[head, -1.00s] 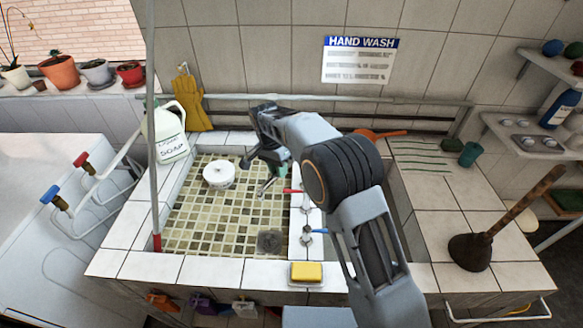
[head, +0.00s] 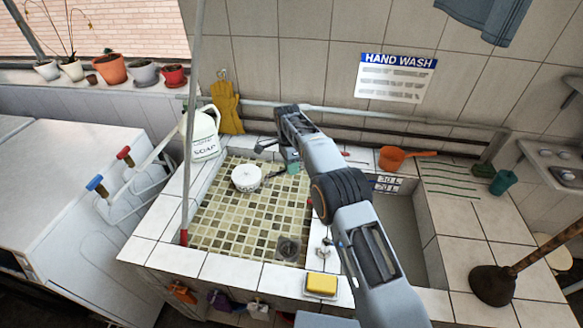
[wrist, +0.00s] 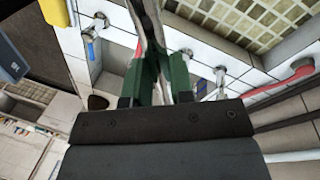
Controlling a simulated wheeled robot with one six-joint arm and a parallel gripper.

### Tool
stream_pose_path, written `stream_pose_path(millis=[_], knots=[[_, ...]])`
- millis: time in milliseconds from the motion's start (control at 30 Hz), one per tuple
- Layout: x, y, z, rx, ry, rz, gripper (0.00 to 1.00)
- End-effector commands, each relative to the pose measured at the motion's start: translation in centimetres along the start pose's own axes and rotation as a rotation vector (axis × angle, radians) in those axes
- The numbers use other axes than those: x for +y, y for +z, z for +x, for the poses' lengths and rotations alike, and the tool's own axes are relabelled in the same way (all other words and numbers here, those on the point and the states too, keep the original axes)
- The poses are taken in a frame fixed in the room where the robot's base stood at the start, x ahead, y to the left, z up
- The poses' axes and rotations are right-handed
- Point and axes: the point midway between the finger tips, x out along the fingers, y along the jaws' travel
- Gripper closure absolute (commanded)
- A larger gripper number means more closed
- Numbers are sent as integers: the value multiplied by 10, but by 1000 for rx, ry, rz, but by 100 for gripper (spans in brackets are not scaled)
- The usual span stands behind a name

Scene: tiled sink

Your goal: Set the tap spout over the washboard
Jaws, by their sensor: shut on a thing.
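My gripper (head: 285,164) hangs over the back right of the left tiled basin (head: 225,235). In the wrist view its green fingers (wrist: 154,82) are shut on the grey metal tap spout (wrist: 150,30). My arm hides much of the tap in the head view. A tiled board with green grooves (head: 447,180), which may be the washboard, lies right of the right basin (head: 402,225).
A white round container (head: 246,178) sits in the left basin. A soap jug (head: 205,138) stands behind it at left, beside an upright pole. An orange pan (head: 391,158) and a plunger (head: 492,286) are at right.

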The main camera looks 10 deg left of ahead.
Motion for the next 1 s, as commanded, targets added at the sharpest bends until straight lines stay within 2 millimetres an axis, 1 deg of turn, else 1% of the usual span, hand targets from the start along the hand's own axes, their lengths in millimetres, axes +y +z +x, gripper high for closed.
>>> stream_pose_path(millis=[400, 433, 667, 900, 1000], knots=[[0, -1, -1, 2, -1, 4, 100], [0, -1, -1, 2, -1, 4, 75], [0, 0, -1, 1, 0, 2, 53], [0, 1, 0, 1, 0, 1, 53], [0, 1, -4, 1, -2, 1, 53]])
